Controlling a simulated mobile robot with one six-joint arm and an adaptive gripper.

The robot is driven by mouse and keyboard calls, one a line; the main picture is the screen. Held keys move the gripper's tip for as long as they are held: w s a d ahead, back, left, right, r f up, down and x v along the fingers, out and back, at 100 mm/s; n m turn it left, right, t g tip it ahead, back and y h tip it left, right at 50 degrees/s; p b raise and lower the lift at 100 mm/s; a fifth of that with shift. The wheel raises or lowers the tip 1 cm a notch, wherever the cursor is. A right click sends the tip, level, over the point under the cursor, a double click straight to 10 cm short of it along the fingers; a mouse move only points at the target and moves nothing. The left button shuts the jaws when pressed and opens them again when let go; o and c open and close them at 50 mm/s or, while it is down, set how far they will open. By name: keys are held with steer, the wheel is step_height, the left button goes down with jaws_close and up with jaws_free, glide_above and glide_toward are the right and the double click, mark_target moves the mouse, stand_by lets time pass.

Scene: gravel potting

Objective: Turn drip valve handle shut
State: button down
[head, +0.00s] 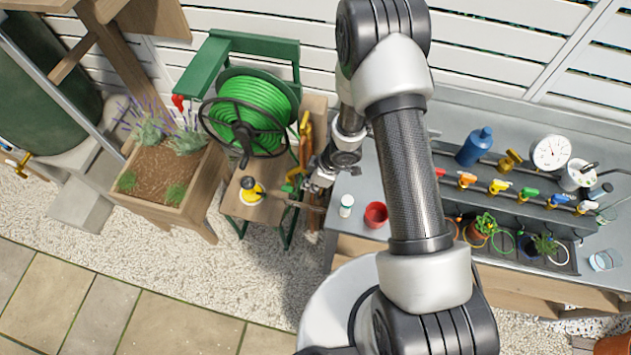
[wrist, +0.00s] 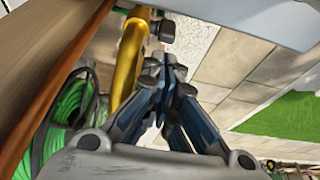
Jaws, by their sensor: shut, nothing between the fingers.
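A row of small valves stands along a grey rail on the bench at the right of the head view. Their handles are red (head: 440,172), orange (head: 466,179), yellow (head: 499,186), green (head: 528,193) and blue (head: 557,199). I cannot tell which is the drip valve or how its handle is turned. My gripper (head: 316,184) is well left of this row, beside the bench's left end and close to the hose reel's stand. In the wrist view my gripper (wrist: 165,72) has its blue fingers together and empty, near a yellow bar-like thing (wrist: 130,62).
The green hose reel (head: 250,110) shows left of my gripper. A stool (head: 240,207) carries a yellow-and-black item (head: 250,190). A red pot (head: 376,214) and a white bottle (head: 346,205) stand on the bench's left end. A blue bottle (head: 475,147) and a gauge (head: 551,152) are behind the valves.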

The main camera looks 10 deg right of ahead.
mark_target(318, 193)
steer(key=shift+b+x, duration=0.55)
steer(key=shift+x, duration=1.25)
steer(key=shift+s+d+r+t+y+b, duration=0.1)
steer(key=shift+d+r+t+y+b, duration=0.2)
steer(key=shift+y, duration=0.4)
steer(key=shift+s+d, duration=0.1)
steer(key=shift+d, duration=0.15)
steer(key=shift+s+d+r+p, duration=0.1)
steer(key=shift+d+p, duration=0.3)
steer(key=shift+p, duration=0.2)
steer(key=shift+s+d+r+p, duration=0.15)
steer(key=shift+d+p, duration=0.2)
steer(key=shift+p, duration=0.25)
steer(key=shift+d+f, duration=0.1)
steer(key=shift+d, duration=0.05)
steer(key=shift+r+p, duration=0.9)
